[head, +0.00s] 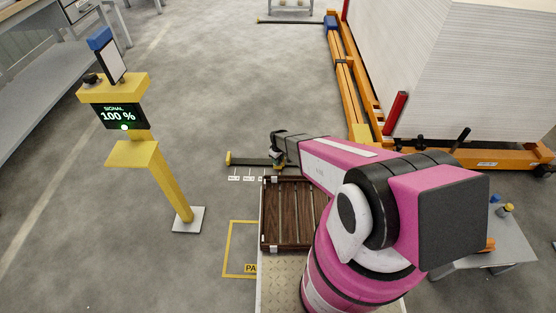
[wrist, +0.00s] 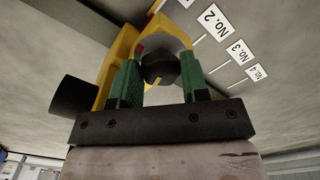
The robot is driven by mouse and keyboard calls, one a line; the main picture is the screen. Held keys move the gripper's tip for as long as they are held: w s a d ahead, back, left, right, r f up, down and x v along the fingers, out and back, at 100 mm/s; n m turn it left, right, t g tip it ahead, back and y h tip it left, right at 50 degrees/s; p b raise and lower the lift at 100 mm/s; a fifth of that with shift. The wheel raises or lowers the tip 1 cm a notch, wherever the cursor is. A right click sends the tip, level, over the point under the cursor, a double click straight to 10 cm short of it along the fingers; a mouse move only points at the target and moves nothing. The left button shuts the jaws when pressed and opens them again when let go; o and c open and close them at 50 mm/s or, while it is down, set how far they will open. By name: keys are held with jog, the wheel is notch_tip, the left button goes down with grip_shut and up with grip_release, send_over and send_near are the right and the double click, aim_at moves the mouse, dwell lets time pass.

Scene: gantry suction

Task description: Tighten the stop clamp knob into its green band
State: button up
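The stop clamp is a yellow bracket (wrist: 122,48) in the wrist view, with a dark faceted knob (wrist: 160,66) at its middle. A small patch of red shows beside the knob; I see no green band apart from the green fingers. My gripper (wrist: 160,76) has one green finger on each side of the knob, and both appear to touch it. In the head view my gripper (head: 279,164) is at the dark rail's right end, where my arm hides most of the clamp.
The dark rail (head: 250,161) has a yellow end stop. Floor labels (wrist: 213,20) read No. 2, No. 3 and No. 4. A slatted brown crate (head: 282,240) lies close below the gripper. A yellow post display (head: 119,116) reads signal 100 %. Open floor lies left.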

jog(key=shift+m, duration=3.1)
jog(key=o, duration=0.6)
jog(key=shift+o, duration=0.2)
jog(key=shift+r, duration=0.1)
notch_tip(320, 180, up, 11)
jog(key=shift+f, duration=0.2)
